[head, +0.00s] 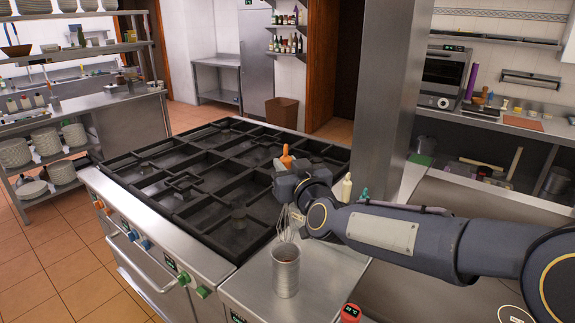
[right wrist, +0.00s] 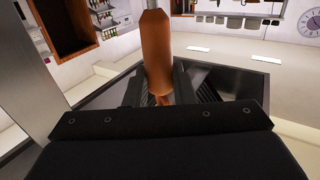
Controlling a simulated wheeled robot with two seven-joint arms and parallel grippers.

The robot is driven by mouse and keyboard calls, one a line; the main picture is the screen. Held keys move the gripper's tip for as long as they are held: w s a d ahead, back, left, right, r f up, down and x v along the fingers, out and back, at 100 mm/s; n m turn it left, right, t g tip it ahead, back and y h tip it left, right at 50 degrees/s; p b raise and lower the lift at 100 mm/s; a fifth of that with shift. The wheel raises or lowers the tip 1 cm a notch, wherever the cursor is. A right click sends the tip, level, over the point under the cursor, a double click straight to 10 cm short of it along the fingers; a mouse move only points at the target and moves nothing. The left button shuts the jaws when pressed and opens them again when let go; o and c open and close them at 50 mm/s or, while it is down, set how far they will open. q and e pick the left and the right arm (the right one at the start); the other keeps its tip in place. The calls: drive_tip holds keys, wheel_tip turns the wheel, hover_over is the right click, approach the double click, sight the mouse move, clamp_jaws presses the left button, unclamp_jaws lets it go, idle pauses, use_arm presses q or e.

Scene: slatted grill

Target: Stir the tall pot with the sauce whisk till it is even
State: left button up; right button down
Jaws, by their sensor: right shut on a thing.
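The tall pot (head: 285,276) is a narrow steel cylinder standing upright on the steel counter beside the grill. My right gripper (head: 287,183) is shut on the sauce whisk, whose orange handle (head: 286,157) sticks up above the jaws. The whisk's wire loops hang below the gripper, over the pot's mouth. I cannot tell whether their tips are inside the rim. In the right wrist view the handle (right wrist: 156,50) stands upright between the fingers. My left gripper is not in view.
The black slatted grill (head: 150,178) fills the middle, left of the pot. A cream bottle (head: 347,187) stands behind my right arm. A red-topped item (head: 350,313) is at the bottom edge, right of the pot. A steel pillar (head: 385,90) rises behind.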

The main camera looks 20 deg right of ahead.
sight(289, 230)
drive_tip(key=shift+f+b, duration=7.85)
drive_tip(key=shift+f, duration=0.85)
